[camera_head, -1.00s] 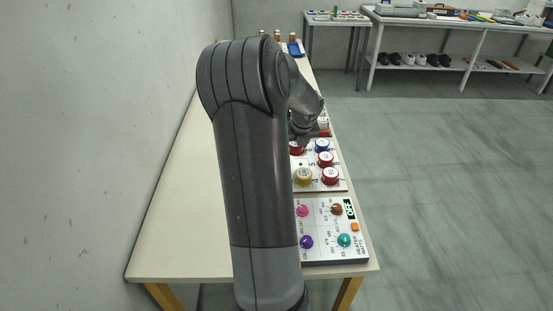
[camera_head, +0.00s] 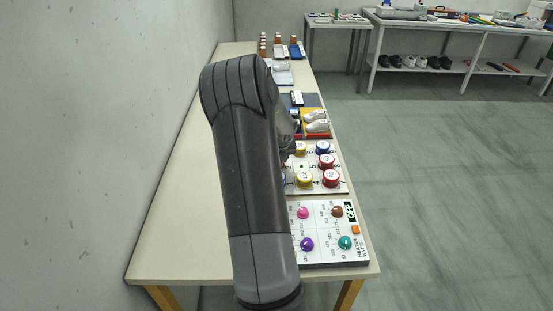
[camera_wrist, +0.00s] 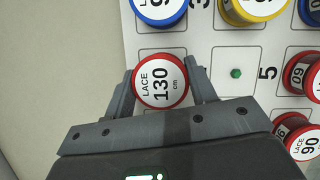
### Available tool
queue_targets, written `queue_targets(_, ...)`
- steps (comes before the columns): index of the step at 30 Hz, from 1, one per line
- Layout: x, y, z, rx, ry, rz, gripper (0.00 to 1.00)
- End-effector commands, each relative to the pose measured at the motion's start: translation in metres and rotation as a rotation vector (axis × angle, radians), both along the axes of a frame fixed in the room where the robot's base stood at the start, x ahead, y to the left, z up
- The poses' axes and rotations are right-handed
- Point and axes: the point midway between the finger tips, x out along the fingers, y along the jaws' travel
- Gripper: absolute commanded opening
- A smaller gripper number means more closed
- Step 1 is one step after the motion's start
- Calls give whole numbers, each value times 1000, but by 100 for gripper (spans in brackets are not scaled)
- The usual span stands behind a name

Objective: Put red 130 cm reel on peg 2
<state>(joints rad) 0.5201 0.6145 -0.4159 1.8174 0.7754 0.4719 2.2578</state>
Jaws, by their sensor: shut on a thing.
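The red reel (camera_wrist: 160,80) is labelled LACE 130 cm and sits between the two fingers of my gripper (camera_wrist: 160,82) in the wrist view. The fingers are closed on its sides. It is over the left column of the white peg board (camera_wrist: 205,42), left of the bare green peg (camera_wrist: 236,73) marked 5 and below a blue reel (camera_wrist: 158,8). A finger hides the number beside it, and the peg beneath is hidden. I cannot tell whether the reel is seated or held above. In the head view, my arm hides the reel.
A yellow reel (camera_wrist: 252,8) and red reels (camera_wrist: 301,73) stand on nearby pegs. Another yellow reel (camera_head: 304,178) is at the board's near row. A panel with coloured knobs (camera_head: 330,225) lies nearer on the table.

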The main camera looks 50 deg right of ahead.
Motion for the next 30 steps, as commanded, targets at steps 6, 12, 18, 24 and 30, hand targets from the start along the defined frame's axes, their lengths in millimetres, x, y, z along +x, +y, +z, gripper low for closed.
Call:
queue_targets(6,0,0,-5,1,1,0,29)
queue_targets(12,0,0,-11,1,1,-1,29)
queue_targets(18,0,0,-10,1,1,0,67)
queue_targets(24,0,0,-10,0,0,0,73)
queue_targets(30,0,0,-5,-1,-1,1,73)
